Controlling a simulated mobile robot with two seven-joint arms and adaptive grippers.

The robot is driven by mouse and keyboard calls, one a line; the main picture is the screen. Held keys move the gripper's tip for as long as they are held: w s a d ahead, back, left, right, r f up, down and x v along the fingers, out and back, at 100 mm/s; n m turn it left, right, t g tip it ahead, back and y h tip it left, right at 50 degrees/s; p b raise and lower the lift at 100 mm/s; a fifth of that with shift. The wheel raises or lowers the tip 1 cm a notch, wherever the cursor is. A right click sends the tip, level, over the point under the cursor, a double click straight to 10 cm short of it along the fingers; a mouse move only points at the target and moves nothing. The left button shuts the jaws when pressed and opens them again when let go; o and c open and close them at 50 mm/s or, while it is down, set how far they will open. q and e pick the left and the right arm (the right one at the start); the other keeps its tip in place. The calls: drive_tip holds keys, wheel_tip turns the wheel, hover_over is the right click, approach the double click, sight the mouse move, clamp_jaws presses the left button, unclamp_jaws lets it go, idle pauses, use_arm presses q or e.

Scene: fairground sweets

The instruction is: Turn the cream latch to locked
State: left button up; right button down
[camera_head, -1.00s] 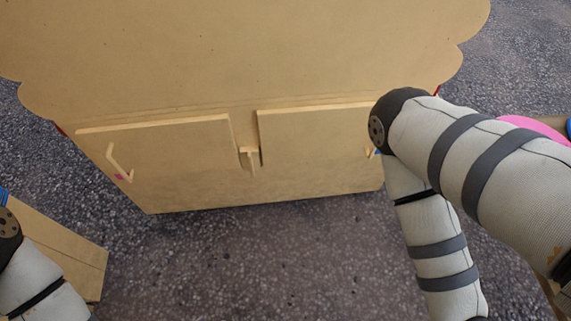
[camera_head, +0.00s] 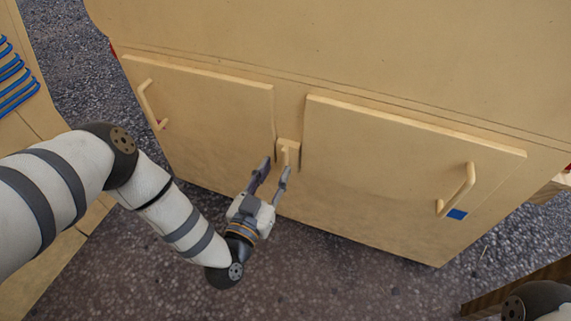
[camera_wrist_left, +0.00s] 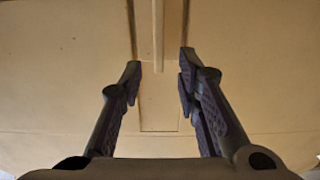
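The cream latch (camera_head: 286,152) is a small pale piece on a backing plate between the two cabinet doors, near their facing edges. It has a narrow bar that looks upright. My left gripper (camera_head: 275,172) is open just below and in front of the latch, fingers pointing up towards it. In the left wrist view, the open fingers (camera_wrist_left: 160,68) stand either side of a narrow upright bar (camera_wrist_left: 158,35), with bare space between; contact cannot be made out. My right gripper is out of view; only part of my right arm shows at the bottom right.
The left door (camera_head: 205,115) has a pale handle (camera_head: 147,103) and a small red mark. A wooden surface with blue items (camera_head: 15,75) stands left. Speckled floor is open in front.

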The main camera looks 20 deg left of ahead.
sight(283, 157)
use_arm(q)
drive_tip(key=w, duration=0.3)
drive_tip(key=shift+f+b, duration=0.2)
drive_tip(key=shift+b, duration=0.2)
drive_tip(key=shift+w+d+r, duration=0.1)
drive_tip(key=shift+w+r, duration=0.05)
drive_tip(key=shift+w, duration=0.45)
clamp_jaws()
